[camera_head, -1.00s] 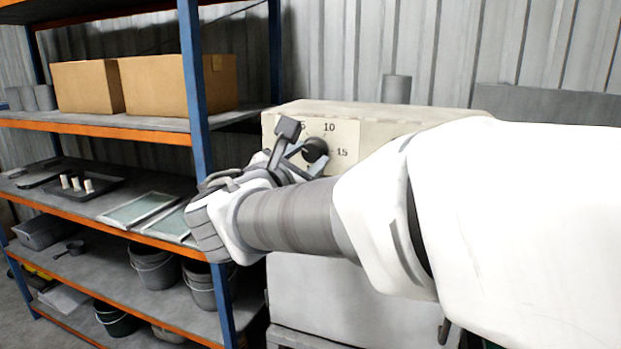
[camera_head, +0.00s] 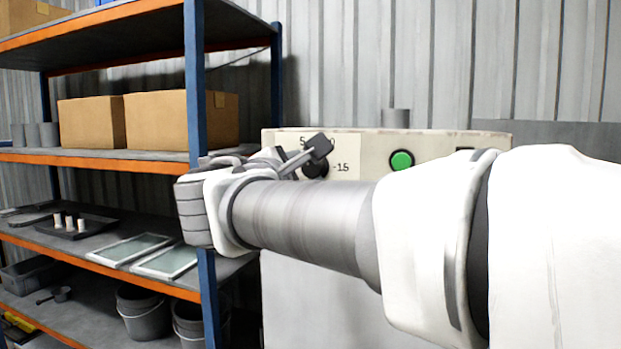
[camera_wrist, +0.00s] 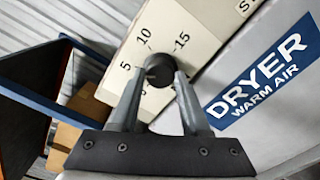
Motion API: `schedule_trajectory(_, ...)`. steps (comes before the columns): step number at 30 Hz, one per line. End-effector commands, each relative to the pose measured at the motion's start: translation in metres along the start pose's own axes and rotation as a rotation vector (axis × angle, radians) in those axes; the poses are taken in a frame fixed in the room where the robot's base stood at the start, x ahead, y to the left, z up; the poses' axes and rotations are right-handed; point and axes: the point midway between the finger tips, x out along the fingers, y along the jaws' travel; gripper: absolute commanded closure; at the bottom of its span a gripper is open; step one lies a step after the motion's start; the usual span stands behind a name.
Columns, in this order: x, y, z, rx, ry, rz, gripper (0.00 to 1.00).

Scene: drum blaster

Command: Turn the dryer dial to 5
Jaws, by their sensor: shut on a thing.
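The dryer dial is a round black knob (camera_wrist: 158,70) on a pale panel marked 5, 10 and 15. In the wrist view my gripper (camera_wrist: 159,76) has one finger on each side of the knob, shut on it. The knob's pointer is not clear, so I cannot tell the setting. In the head view the knob (camera_head: 315,168) is partly hidden behind my gripper (camera_head: 306,157) and wrist; the 5 and 15 marks show. The dryer (camera_head: 300,300) is a pale box, and its blue "DRYER WARM AIR" label (camera_wrist: 268,75) shows in the wrist view.
A green button (camera_head: 401,160) sits on the panel right of the dial. A blue and orange shelf rack (camera_head: 197,80) stands close on the left, with cardboard boxes (camera_head: 180,120), framed screens (camera_head: 130,248) and buckets (camera_head: 145,310). My arm covers much of the dryer's front.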

Motion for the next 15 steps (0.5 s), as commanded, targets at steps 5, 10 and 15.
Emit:
schedule_trajectory(5,-0.0001,-0.0006,-0.0011,0.004,0.003,-0.001,1.0)
schedule_trajectory(10,-0.0001,-0.0005,-0.0012,0.003,0.003,-0.001,1.0)
schedule_trajectory(15,-0.0001,-0.0004,-0.0011,0.003,0.002,-0.001,0.34)
